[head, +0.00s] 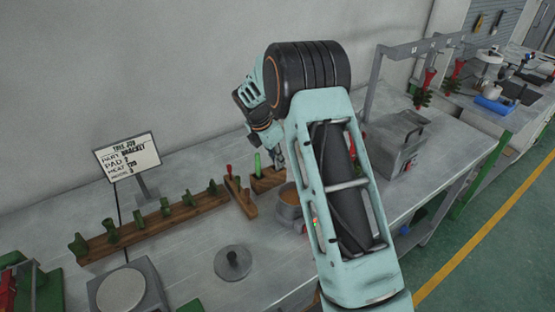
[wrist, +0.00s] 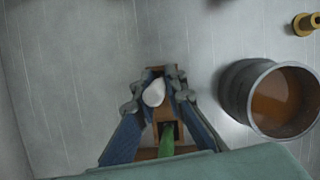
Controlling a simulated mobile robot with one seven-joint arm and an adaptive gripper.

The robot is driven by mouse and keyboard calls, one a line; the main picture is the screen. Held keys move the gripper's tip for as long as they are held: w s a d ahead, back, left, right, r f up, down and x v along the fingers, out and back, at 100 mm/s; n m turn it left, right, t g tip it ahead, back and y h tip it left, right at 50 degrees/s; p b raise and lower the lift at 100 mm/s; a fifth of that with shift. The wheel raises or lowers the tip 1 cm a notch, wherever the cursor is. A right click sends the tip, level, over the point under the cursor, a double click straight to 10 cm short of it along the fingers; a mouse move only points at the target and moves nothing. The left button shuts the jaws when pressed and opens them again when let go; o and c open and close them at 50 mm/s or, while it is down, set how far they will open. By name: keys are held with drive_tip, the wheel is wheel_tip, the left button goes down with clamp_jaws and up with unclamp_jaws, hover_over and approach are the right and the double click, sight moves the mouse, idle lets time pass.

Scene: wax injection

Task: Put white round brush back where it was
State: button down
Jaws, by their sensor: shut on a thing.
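The white round brush (wrist: 153,93) is between the fingertips of my gripper (wrist: 159,88) in the wrist view. My gripper is shut on it. Directly below, in line with it, is a wooden holder (wrist: 167,150) with a green tool (wrist: 168,138) standing in it. I cannot tell whether the brush touches the holder or is inside a hole of it. In the head view my gripper (head: 278,157) is low over the right part of the wooden holder (head: 265,184), beside the upright green tool (head: 257,163). The brush is not clearly visible there.
A pot of brown wax (wrist: 282,99) stands close to the right of my gripper. A wooden rack (head: 165,222) with several green pieces lies to the left. A job sign (head: 127,157), a grey disc (head: 232,263) and a grey metal box (head: 398,148) also stand on the bench.

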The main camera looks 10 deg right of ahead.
drive_tip(key=shift+f, duration=0.2)
drive_tip(key=shift+f, duration=0.15)
drive_tip(key=c, duration=2)
unclamp_jaws()
drive_tip(key=b+v, duration=0.1)
drive_tip(key=v, duration=1.1)
